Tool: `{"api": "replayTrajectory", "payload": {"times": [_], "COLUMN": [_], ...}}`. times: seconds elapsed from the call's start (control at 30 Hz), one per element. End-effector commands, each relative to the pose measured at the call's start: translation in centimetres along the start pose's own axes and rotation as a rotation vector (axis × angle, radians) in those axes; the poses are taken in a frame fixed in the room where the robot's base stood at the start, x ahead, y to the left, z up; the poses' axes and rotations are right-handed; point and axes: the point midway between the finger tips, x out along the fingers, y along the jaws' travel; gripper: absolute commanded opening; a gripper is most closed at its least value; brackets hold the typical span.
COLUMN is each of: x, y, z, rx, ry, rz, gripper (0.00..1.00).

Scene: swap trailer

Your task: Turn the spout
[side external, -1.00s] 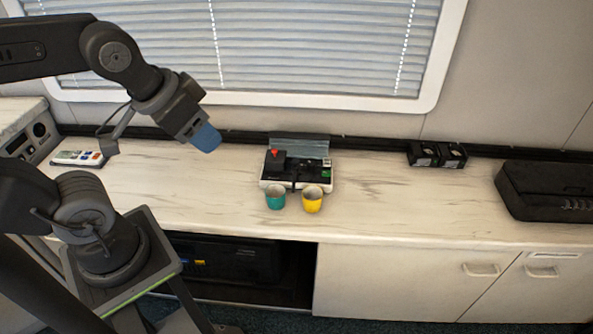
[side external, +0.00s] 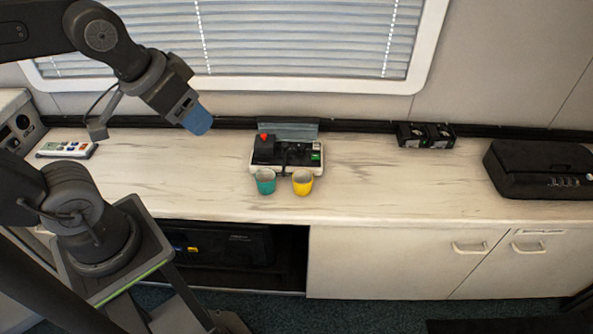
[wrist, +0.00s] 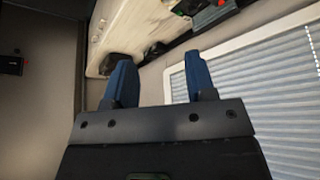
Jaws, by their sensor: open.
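A small black and white dispenser (side external: 286,169) with a red knob (side external: 265,139) on top stands on the counter under the window.
A white remote (side external: 68,149) lies at the counter's left end. The window blind (side external: 290,40) is behind. The counter (side external: 390,185) right of the cups is clear.

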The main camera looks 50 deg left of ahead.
Motion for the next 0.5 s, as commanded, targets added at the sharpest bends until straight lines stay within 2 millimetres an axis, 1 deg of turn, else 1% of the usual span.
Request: {"api": "replayTrajectory", "payload": {"times": [0.13,0.27,0.3,0.37,0.4,0.47,0.5], "x": [0.9,2.8,3.6,4.9,5.9,7.5,8.7], "y": [-0.5,-1.3,-1.6,-2.1,-2.5,-3.1,-3.6], "z": [-3.1,-7.0,-8.2,-9.8,-10.9,-12.4,-13.3], "rx": [-0.162,-0.38,-0.448,-0.551,-0.619,-0.722,-0.79], "ry": [-0.058,-0.124,-0.143,-0.172,-0.19,-0.216,-0.232], "rz": [-0.017,-0.047,-0.059,-0.079,-0.094,-0.117,-0.134], "gripper": [0.51,0.51,0.51,0.51,0.51,0.51,0.51]}}
